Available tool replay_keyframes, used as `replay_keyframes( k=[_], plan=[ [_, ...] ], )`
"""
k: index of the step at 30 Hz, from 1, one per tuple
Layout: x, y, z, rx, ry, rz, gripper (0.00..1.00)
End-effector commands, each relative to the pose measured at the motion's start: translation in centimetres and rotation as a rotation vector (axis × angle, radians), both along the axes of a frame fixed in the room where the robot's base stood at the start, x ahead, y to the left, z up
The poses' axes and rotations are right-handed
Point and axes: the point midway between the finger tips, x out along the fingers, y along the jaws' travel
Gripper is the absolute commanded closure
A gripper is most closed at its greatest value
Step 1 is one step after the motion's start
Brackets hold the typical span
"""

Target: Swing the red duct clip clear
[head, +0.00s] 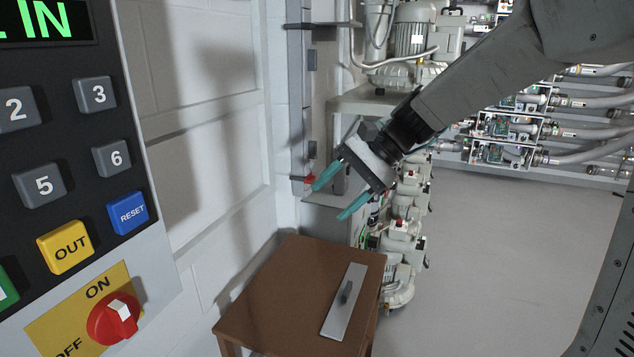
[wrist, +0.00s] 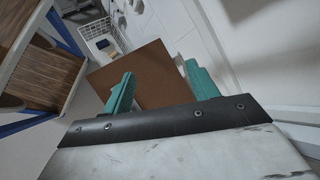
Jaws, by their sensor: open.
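The red duct clip (head: 309,180) is a small red piece at the lower end of the grey vertical duct (head: 298,110) on the wall, in the head view. My gripper (head: 330,201) has two teal fingers spread apart with nothing between them. In the head view its left fingertip overlaps or lies right beside the clip; I cannot tell whether they touch. The wrist view shows both fingers of my gripper (wrist: 159,68) over the brown table (wrist: 150,65). I cannot make out the clip there.
The brown table (head: 270,285) below carries a flat metal plate with a dark handle (head: 345,300). A control panel (head: 70,150) with buttons and a red switch fills the left. Blowers (head: 410,40) and pipes stand behind. The grey floor (head: 500,260) at right is clear.

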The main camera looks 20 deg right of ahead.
Motion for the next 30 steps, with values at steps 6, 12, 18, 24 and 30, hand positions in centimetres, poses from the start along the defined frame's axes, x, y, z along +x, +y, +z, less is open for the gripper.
replay_keyframes(
  k=[6,12,18,24,30],
  plan=[
    [12.8,-1.6,-2.8,0.327,0.185,-0.298,0.41],
    [23.1,-5.7,-7.4,0.626,0.337,-0.555,0.41],
    [29.6,-10.1,-12.1,0.854,0.437,-0.736,0.41],
    [31.9,-12.1,-14.3,0.953,0.476,-0.807,0.41],
    [33.4,-10.4,-14.5,0.961,0.479,-0.811,0.41]
  ],
)
